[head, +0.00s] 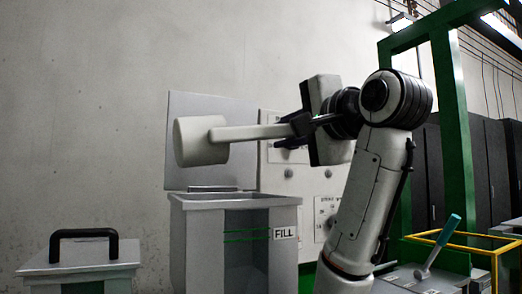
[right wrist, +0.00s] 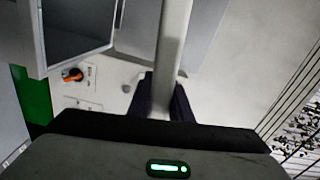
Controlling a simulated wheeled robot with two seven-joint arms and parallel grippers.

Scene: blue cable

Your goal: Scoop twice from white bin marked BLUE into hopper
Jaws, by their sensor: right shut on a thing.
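My right gripper (head: 303,124) is shut on the handle of a white scoop (head: 202,141). The scoop has a thick round head and is held roughly level, with the head above the grey hopper (head: 184,245) marked FILL and apart from it. The hopper's lid (head: 212,103) stands raised behind. The inside of the scoop is hidden, so its contents cannot be told. In the right wrist view the scoop's handle (right wrist: 172,50) runs up from the fingers. No bin marked BLUE can be made out. My left gripper is not in view.
A grey container with a black-handled lid (head: 84,247) stands at the lower left. A panel with knobs (head: 325,195) is behind the hopper. A green post (head: 456,115), a yellow frame (head: 492,252) and a blue-handled tool (head: 448,232) are at the right.

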